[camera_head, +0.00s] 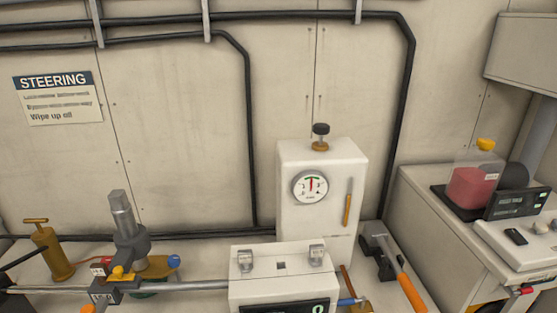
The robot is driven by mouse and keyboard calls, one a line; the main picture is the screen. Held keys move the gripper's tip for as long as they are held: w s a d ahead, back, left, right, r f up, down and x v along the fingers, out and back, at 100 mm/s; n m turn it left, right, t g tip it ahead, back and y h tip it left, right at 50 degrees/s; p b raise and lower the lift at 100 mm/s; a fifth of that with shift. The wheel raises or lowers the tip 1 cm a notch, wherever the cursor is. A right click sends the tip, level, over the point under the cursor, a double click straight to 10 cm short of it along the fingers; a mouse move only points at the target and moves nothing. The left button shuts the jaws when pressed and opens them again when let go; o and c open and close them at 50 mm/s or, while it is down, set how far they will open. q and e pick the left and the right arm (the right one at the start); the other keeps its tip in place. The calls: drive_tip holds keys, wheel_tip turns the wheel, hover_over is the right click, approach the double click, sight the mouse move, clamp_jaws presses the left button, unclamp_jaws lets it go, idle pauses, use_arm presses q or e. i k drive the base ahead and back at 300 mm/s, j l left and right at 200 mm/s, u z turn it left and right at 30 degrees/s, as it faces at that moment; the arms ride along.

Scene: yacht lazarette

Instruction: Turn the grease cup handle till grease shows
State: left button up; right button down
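The grease cup (51,252) is a brass-coloured cylinder with a T-shaped handle (36,221) on top. It stands upright at the far left in the head view, beside a metal rod. I cannot make out any grease showing at this distance. Neither of my grippers is in view, and nothing visible touches the handle.
Right of the cup stand a grey upright cylinder (122,214) and a horizontal rod (190,286). A white cabinet with a gauge (311,187) and a white box with a display (282,270) stand centrally. An orange-handled tool (411,292) and a red-liquid bottle (470,187) are right.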

sight(37, 222)
drive_tip(key=u, duration=1.4)
drive_tip(key=i+j+u, duration=0.15)
drive_tip(key=j, duration=0.25)
